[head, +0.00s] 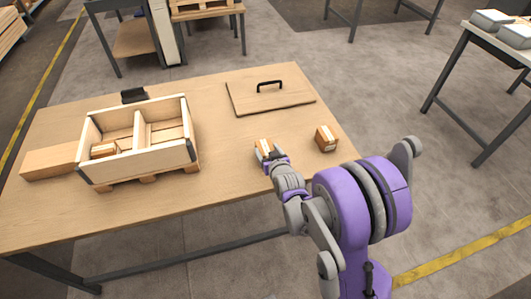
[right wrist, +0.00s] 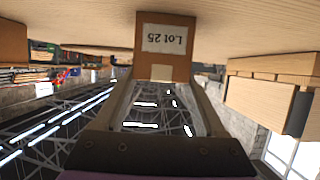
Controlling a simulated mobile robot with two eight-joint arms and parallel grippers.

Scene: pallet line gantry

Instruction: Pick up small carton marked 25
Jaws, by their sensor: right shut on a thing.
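The small carton (head: 264,146) is brown, with a white label reading "Lot 25" that appears upside down in the right wrist view (right wrist: 166,40). It is at the table's front right. My right gripper (head: 270,160) is shut on this carton, with a finger on each side of it. The carton is at or very near the table top; I cannot tell if there is a gap under it. The fingers hide part of it in the head view. My left gripper is not in view.
A second small carton (head: 326,138) stands to the right on the wooden table (head: 225,190). A divided wooden crate (head: 140,165) with a carton (head: 103,149) in its left compartment stands left. A lid with a black handle (head: 270,96) lies behind. A long block (head: 50,162) is far left.

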